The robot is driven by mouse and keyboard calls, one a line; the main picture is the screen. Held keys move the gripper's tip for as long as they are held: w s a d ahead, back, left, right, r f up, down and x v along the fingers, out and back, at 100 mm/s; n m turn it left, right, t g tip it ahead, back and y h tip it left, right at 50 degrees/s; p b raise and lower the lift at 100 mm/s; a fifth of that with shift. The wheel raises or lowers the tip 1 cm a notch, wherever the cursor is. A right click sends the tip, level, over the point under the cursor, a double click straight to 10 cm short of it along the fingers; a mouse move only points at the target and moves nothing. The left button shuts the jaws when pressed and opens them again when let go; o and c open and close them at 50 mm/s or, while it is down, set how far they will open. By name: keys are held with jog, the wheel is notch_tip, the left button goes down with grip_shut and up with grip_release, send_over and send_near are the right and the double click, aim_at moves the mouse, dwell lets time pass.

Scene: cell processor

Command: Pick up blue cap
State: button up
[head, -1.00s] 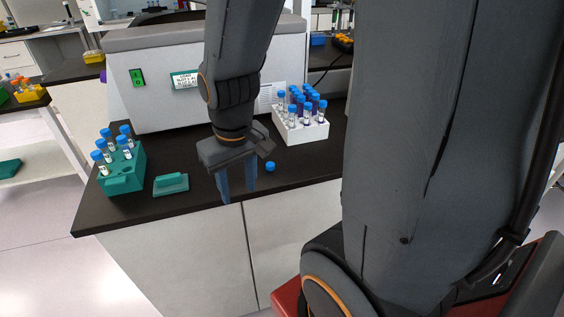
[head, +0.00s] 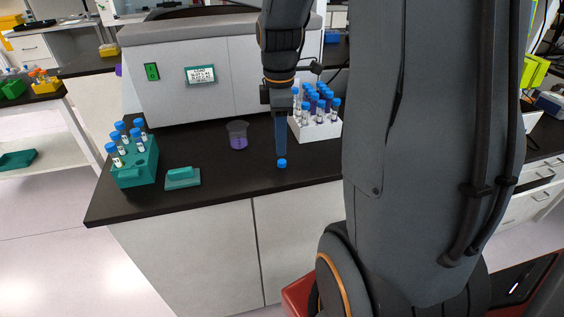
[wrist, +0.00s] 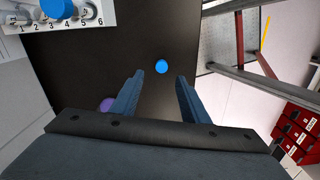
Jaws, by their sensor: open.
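The blue cap (head: 282,163) lies alone on the black countertop near its front edge. In the wrist view the cap (wrist: 161,67) is beyond the fingertips, roughly in line with the gap between them. My gripper (head: 281,150) points down, with its blue fingers just above or behind the cap in the head view. In the wrist view my gripper (wrist: 156,80) shows two blue fingers apart with nothing between them.
A white rack (head: 304,131) of blue-capped tubes stands just right of my gripper. A beaker with purple contents (head: 238,136), a green block (head: 182,179) and a green tube rack (head: 134,175) are to the left. A large grey machine (head: 222,84) stands behind.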

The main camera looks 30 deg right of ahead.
aim_at(282, 161)
jog(key=shift+s+d+f+p, duration=0.15)
jog(key=shift+f+p, duration=0.3)
jog(key=shift+f, duration=1)
jog(key=shift+s+f+p, duration=0.1)
jog(key=shift+f+p, duration=0.35)
jog(key=shift+f, duration=0.95)
jog(key=shift+c, duration=0.3)
grip_shut()
